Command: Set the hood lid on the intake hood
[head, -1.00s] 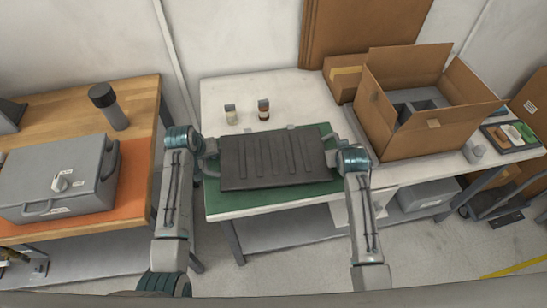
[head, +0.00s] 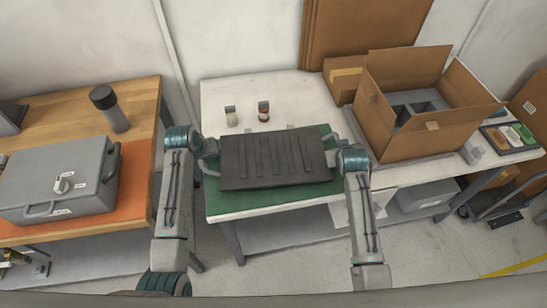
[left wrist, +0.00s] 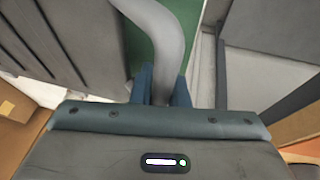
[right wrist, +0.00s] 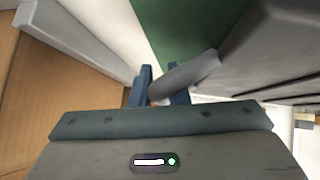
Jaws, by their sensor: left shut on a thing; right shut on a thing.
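A dark grey ribbed panel with a pale grey loop handle at each end, which looks like the hood lid (head: 272,162), lies roughly level over the green mat in the head view. My left gripper (head: 208,148) is shut on its left handle, which shows between the fingers in the left wrist view (left wrist: 172,40). My right gripper (head: 338,149) is shut on its right handle, seen in the right wrist view (right wrist: 190,75). I cannot tell whether the panel touches anything below it. No intake hood can be clearly identified; the panel hides what is under it.
The green mat (head: 290,197) lies on a white table (head: 215,95). An open cardboard box (head: 425,139) stands to the right. A grey case (head: 65,180) and a dark cylinder (head: 110,108) stand on the wooden bench at left.

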